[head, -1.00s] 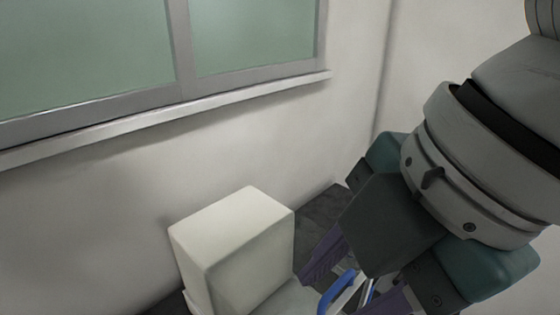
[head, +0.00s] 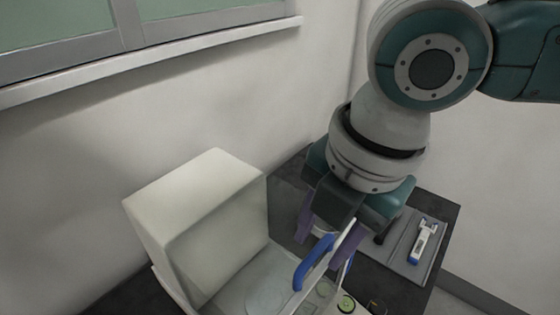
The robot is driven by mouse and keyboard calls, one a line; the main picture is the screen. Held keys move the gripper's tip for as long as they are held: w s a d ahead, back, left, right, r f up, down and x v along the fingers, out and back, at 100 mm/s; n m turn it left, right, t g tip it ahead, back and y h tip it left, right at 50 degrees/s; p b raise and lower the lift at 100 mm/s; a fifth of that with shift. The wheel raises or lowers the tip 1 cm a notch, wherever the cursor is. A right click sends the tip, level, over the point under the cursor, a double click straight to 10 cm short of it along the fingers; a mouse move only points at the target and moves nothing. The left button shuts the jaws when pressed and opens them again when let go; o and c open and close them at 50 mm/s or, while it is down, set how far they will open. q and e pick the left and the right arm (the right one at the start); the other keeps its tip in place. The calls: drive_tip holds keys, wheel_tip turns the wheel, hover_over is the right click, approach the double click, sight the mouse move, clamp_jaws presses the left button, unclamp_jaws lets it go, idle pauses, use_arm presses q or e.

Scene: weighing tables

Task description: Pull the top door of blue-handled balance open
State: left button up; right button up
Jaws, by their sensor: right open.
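The blue-handled balance shows at the lower middle, with a tall cream-white housing (head: 205,225). Its blue handle (head: 312,262) is a curved bar beside a pale panel edge, at the right of the housing. My right gripper (head: 328,238) comes down from the upper right. Its two purple fingers are apart, one on each side of the handle's upper end in the picture. I cannot tell whether they touch it. The lower part of the balance is cut off by the frame. My left gripper is not in view.
A dark table (head: 450,210) carries the balance. On its right lies a grey mat (head: 402,262) with a white and blue tool (head: 425,240). Small round green-marked items (head: 346,303) are near the bottom edge. A wall and window ledge (head: 150,62) stand behind.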

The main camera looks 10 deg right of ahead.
drive_tip(key=shift+f, duration=0.45)
clamp_jaws()
idle(1.1)
